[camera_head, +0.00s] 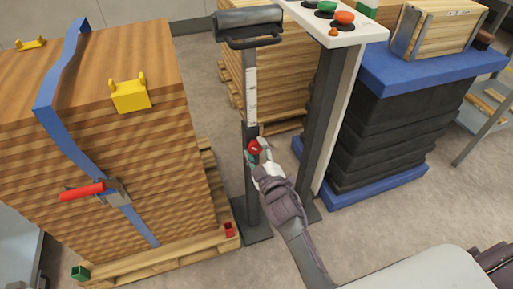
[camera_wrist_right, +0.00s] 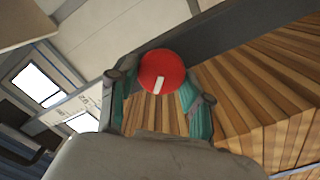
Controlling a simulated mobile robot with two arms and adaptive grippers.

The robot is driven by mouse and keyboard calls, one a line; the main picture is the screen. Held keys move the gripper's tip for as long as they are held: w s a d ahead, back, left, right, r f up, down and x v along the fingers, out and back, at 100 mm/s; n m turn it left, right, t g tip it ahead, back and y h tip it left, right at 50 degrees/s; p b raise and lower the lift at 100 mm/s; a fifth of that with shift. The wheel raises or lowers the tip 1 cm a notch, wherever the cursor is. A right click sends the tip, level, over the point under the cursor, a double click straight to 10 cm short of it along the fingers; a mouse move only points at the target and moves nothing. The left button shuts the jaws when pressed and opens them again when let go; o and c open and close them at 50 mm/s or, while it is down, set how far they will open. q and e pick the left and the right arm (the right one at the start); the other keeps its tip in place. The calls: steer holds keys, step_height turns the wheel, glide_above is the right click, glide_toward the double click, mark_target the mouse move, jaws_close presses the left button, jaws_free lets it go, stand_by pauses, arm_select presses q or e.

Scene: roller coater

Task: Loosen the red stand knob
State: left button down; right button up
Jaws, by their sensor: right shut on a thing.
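The red stand knob (camera_head: 255,148) is on the dark upright post of the stand (camera_head: 252,180), below a pale scale strip. My right gripper (camera_head: 257,153) is at the knob, its fingers around it. In the right wrist view the round red knob (camera_wrist_right: 161,70) with a white mark sits between the teal-padded fingertips of the right gripper (camera_wrist_right: 160,88), one finger on each side. The gripper is shut on the knob. The stand carries a dark roller head with a handle (camera_head: 250,25) at its top. My left gripper is not in view.
A strapped wood stack (camera_head: 160,180) on a pallet, with a red-handled ratchet (camera_head: 85,191), stands close left. A control post with buttons (camera_head: 335,30) stands just right. Farther right is a blue-topped dark lift (camera_head: 400,120). Grey floor shows in front.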

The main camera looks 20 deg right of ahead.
steer(key=n, duration=0.6)
steer(key=shift+a+f+n, duration=0.1)
steer(key=shift+f+n, duration=0.05)
steer(key=shift+n, duration=0.15)
steer(key=n, duration=0.4)
steer(key=shift+b, duration=0.4)
steer(key=shift+n, duration=0.4)
steer(key=o, duration=1.1)
